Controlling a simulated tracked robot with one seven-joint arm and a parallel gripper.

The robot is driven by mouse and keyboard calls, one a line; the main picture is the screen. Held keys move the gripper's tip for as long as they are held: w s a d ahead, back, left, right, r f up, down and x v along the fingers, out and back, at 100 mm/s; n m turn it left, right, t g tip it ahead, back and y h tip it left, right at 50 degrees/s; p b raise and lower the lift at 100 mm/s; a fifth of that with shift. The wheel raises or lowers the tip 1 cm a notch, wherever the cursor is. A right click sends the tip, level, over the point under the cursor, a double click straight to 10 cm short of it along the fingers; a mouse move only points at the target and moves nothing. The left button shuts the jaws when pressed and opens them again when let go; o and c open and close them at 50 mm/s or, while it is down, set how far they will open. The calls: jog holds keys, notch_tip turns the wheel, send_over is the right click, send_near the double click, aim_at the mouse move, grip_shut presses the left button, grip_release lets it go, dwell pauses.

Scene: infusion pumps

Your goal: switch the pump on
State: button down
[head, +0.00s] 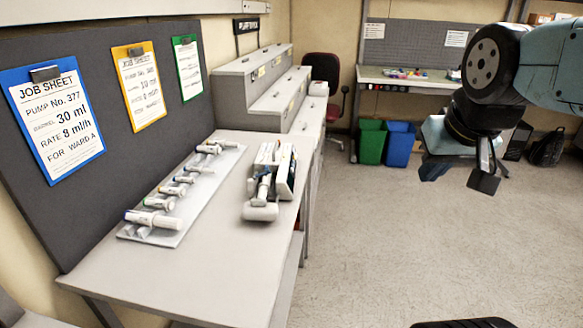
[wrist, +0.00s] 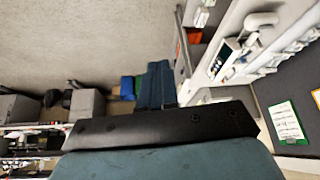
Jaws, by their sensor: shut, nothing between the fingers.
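The pump (head: 285,172) is a white and dark unit lying on the grey table, with a thick pale cylinder (head: 260,212) at its near end. Its switch is too small to make out. In the wrist view the pump (wrist: 224,60) shows at the upper right, tilted by the camera angle. My gripper (head: 435,172) hangs in the air over the floor, well to the right of the table and apart from the pump. Its dark blue fingers (wrist: 156,84) are together and empty in the wrist view.
A pale rack (head: 208,180) with several syringes lies left of the pump. Three job sheets hang on the dark board behind; the blue one (head: 54,118) reads pump 377, 30 ml, 8 ml/h. Grey stepped units (head: 262,80) stand beyond the table. The floor (head: 390,240) between table and gripper is clear.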

aim_at(292, 170)
jog(key=w+f+n+t, duration=0.2)
jog(key=w+n, duration=0.3)
jog(key=w, duration=0.8)
jog(key=w+f+n+t, duration=0.3)
jog(key=w+n, duration=0.1)
jog(key=w, duration=0.8)
jog(key=w+a+f+n+t+y, duration=0.1)
jog(key=w+a+f+n+y, duration=0.8)
jog(key=w+f, duration=0.4)
jog(key=a+f+n, duration=0.1)
jog(key=n, duration=0.1)
jog(key=shift+n, duration=0.3)
jog(key=shift+a+f, duration=0.15)
jog(key=a+f, duration=0.3)
jog(key=a, duration=0.4)
jog(key=shift+w+a+f, duration=0.3)
jog(key=shift+a, duration=0.1)
jog(key=shift+a, duration=0.2)
jog(key=shift+a+f, duration=0.1)
jog(key=shift+a, duration=0.1)
